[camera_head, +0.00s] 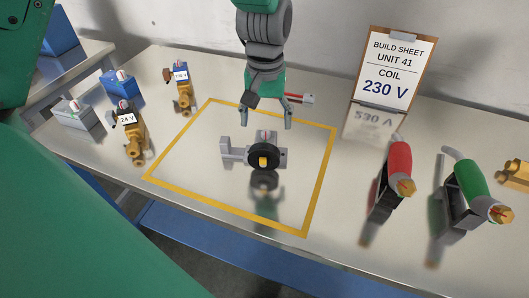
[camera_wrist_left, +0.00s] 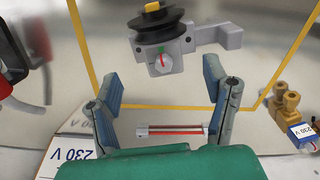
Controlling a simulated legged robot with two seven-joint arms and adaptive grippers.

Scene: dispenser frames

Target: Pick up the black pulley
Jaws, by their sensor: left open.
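The black pulley (camera_head: 263,155) with a yellow hub sits on the front of a grey bracketed unit (camera_head: 284,157) within the yellow outline on the table. In the left wrist view the pulley (camera_wrist_left: 152,30) is at the top, above the unit's white dial (camera_wrist_left: 160,63). My left gripper (camera_head: 267,121) is open and empty, behind and above the pulley and apart from it. In the wrist view its two fingers (camera_wrist_left: 162,70) are spread wide, with the grey unit beyond their tips. My right gripper is not in view.
A thin red-lined strip (camera_head: 298,98) lies behind my left gripper. Brass valves with coils (camera_head: 131,135) and blue and grey boxes (camera_head: 118,84) are at left. Red (camera_head: 398,165) and green (camera_head: 470,180) handled tools stand at right. A 230 V build sheet (camera_head: 392,68) stands behind.

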